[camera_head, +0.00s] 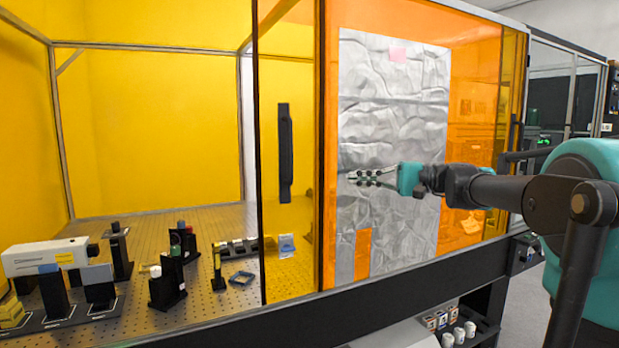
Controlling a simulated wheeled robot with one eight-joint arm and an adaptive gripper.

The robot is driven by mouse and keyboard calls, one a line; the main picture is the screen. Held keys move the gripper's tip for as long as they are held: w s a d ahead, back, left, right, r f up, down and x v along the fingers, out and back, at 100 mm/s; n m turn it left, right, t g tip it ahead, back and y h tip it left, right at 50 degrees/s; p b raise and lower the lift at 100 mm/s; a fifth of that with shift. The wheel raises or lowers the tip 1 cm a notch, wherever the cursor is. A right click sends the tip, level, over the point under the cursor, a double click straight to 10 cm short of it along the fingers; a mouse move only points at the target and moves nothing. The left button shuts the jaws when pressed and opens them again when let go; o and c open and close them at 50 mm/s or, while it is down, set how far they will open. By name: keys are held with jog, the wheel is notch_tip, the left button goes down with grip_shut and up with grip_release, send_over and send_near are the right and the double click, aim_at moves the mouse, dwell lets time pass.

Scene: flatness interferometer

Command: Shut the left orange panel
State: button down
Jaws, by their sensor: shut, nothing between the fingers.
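The left orange panel (300,220) is a see-through sliding sheet with a dark vertical frame and a black upright handle (285,153). It stands part way along the enclosure front and overlaps the right part. The opening to its left is wide and uncovered. My gripper (352,175) is shut and empty. It points left in front of the foil-covered right panel (395,110), to the right of the handle and apart from it. Whether its tips touch the foil, I cannot tell.
Optical parts, including a white laser-like unit (45,257) and black mounts (168,280), stand on the perforated table (200,228) inside the opening. A black rail (330,308) runs along the front. Small boxes and white cylinders sit on a shelf (480,335) below.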

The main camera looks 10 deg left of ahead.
aim_at(307, 176)
jog(key=a, duration=1)
jog(key=shift+s+a+r, duration=0.15)
jog(key=shift+s+r, duration=0.15)
jog(key=shift+r, duration=0.05)
jog(key=shift+s+a, duration=0.7)
jog(key=shift+s, duration=0.3)
jog(key=shift+s+a, duration=0.45)
jog(key=shift+a, duration=0.05)
